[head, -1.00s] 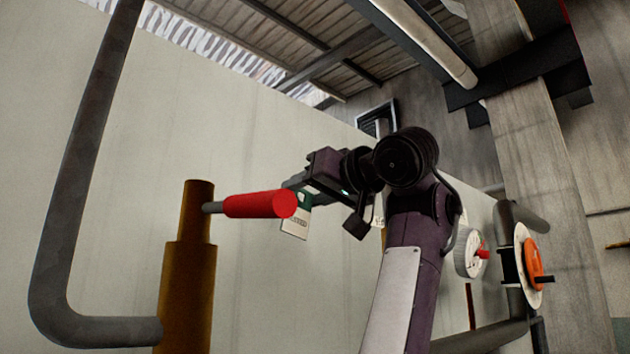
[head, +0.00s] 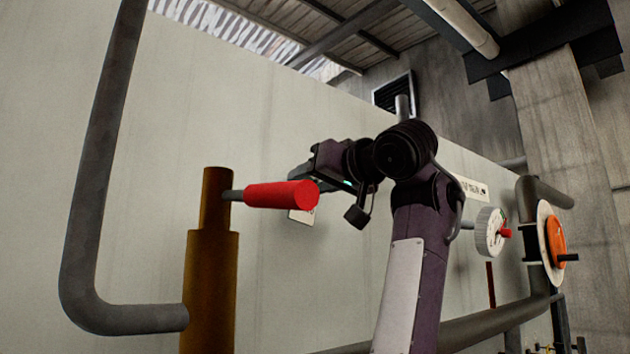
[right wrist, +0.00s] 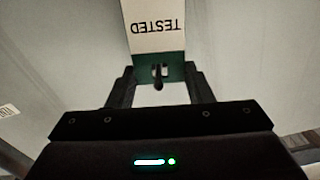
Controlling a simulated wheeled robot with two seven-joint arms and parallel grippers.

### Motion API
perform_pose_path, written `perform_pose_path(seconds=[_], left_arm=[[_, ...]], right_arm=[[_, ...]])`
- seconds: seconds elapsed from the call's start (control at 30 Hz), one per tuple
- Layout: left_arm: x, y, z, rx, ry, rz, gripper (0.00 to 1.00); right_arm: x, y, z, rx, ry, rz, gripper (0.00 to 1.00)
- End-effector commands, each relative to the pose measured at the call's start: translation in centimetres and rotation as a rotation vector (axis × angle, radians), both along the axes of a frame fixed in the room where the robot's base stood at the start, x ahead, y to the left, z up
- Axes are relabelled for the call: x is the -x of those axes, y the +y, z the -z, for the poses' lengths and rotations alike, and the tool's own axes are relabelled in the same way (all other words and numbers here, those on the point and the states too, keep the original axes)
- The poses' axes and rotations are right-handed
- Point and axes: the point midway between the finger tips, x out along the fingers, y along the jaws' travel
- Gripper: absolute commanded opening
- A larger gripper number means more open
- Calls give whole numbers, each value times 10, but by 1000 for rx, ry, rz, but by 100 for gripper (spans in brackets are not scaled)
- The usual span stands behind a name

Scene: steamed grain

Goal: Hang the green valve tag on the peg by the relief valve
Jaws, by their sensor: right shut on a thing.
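My right gripper (head: 298,174) is shut on the green and white valve tag (head: 302,216), beside the wall. In the head view the red lever handle (head: 280,194) of the brass relief valve (head: 208,270) hides most of the tag, leaving a pale lower corner visible. In the right wrist view the tag (right wrist: 157,35) sits between the fingers, its green end near me and its white part reading "TESTED" upside down. A small dark rod with a rounded end (right wrist: 158,82) shows at the tag's slot; I cannot tell whether it passes through. My left gripper is not in view.
A grey bent pipe (head: 88,200) runs down the left and joins the valve. To the right are a white gauge with a red knob (head: 489,232), an orange wheel (head: 556,243) and a thick low pipe (head: 480,325). The pale wall (head: 190,110) is close behind.

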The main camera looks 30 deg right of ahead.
Motion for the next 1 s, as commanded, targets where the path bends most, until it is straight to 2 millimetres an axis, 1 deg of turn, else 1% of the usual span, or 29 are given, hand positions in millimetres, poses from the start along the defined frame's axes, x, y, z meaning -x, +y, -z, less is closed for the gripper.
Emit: perform_pose_path(seconds=[0.37, 0.4, 0.57, 0.6, 0.87, 1.0], left_arm=[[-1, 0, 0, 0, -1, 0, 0], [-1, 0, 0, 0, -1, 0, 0], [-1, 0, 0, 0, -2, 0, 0], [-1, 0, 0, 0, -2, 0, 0], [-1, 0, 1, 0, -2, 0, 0], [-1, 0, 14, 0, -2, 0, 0]], right_arm=[[0, 0, 0, 0, 0, 0, 24], [0, 0, 0, 0, 0, 0, 49], [0, 0, 0, 0, 0, 0, 70], [0, 0, 0, 0, 0, 0, 72], [1, 0, 0, 0, 0, 0, 72], [14, -1, 3, -2, -4, -1, 72]])
